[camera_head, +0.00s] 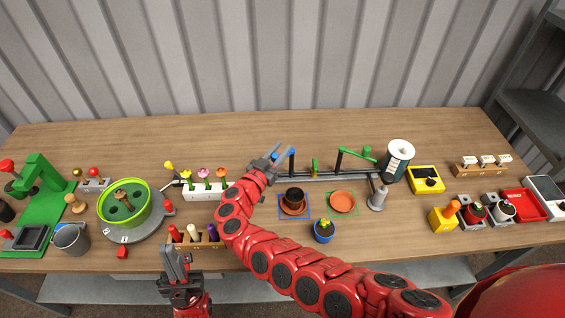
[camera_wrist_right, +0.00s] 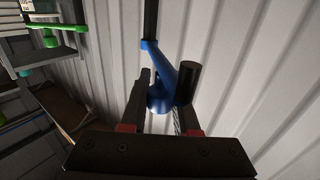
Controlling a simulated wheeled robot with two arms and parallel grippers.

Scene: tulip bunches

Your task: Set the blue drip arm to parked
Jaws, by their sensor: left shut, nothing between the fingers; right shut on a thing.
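The blue drip arm (camera_head: 292,153) stands at the left end of a grey rail (camera_head: 335,175) at the back of the table. My right gripper (camera_head: 276,156) reaches it from the left and is shut on it. In the right wrist view the blue part (camera_wrist_right: 161,88) lies between the fingers of my right gripper (camera_wrist_right: 162,105), with a dark post above it. Its parked mark cannot be made out. My left gripper (camera_head: 175,262) is shut and empty at the table's front edge.
A green drip arm (camera_head: 355,153) stands further right on the rail, near a white and black canister (camera_head: 397,160). A dark pot (camera_head: 294,196), an orange saucer (camera_head: 342,201) and a blue plant pot (camera_head: 323,231) sit in front. A white flower rack (camera_head: 206,190) is left of my right gripper.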

